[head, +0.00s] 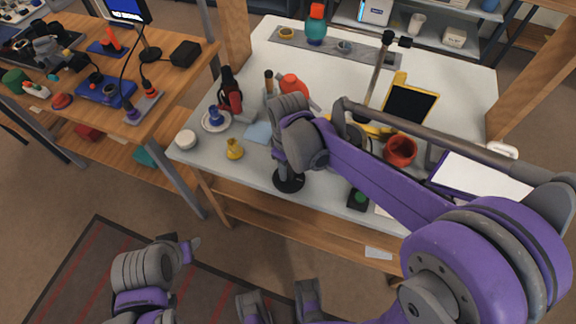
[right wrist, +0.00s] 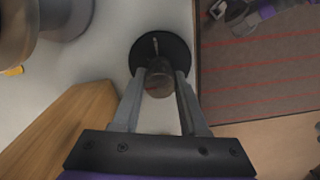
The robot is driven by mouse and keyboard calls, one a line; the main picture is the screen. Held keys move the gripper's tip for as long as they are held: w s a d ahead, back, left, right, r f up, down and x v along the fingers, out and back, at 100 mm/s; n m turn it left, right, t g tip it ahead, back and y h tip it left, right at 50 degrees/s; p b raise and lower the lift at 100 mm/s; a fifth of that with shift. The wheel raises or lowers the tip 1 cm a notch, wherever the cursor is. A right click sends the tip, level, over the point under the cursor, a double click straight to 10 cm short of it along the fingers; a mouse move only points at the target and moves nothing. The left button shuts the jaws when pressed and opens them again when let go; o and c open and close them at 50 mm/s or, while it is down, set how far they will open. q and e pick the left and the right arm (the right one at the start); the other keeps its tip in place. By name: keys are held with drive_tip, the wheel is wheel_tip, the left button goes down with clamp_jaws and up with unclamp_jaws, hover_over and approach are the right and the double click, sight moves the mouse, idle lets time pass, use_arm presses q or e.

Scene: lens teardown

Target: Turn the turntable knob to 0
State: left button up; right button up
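The turntable is a round black disc near the front edge of the grey-white table, below my right gripper in the head view (head: 289,182). In the right wrist view the disc (right wrist: 176,48) has a light mark on it. A brownish round knob (right wrist: 159,80) stands up from its near side. My right gripper (right wrist: 160,74) has one finger on each side of the knob, very close to it. I cannot tell whether they press on it. My wrist hides the knob in the head view. My left arm is low at the left, away from the table, its fingers unclear.
A yellow object (head: 234,149), a blue piece on a white saucer (head: 216,128) and a white round item (head: 186,139) stand left of the disc. A red pot (head: 400,151) stands to the right. The table's front edge is close to the disc.

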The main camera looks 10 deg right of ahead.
sight(288, 166)
drive_tip(key=o, duration=0.4)
wheel_tip(288, 166, up, 11)
drive_tip(key=shift+f+p, duration=0.1)
drive_tip(key=shift+p, duration=0.55)
drive_tip(key=s+d+f+m+t+p, duration=0.1)
drive_tip(key=s+d+m+t+p, duration=0.4)
drive_tip(key=s, duration=0.8)
drive_tip(key=d+m, duration=0.2)
drive_tip(key=m, duration=0.1)
drive_tip(key=shift+s+d+f, duration=0.3)
drive_tip(key=shift+f, duration=0.1)
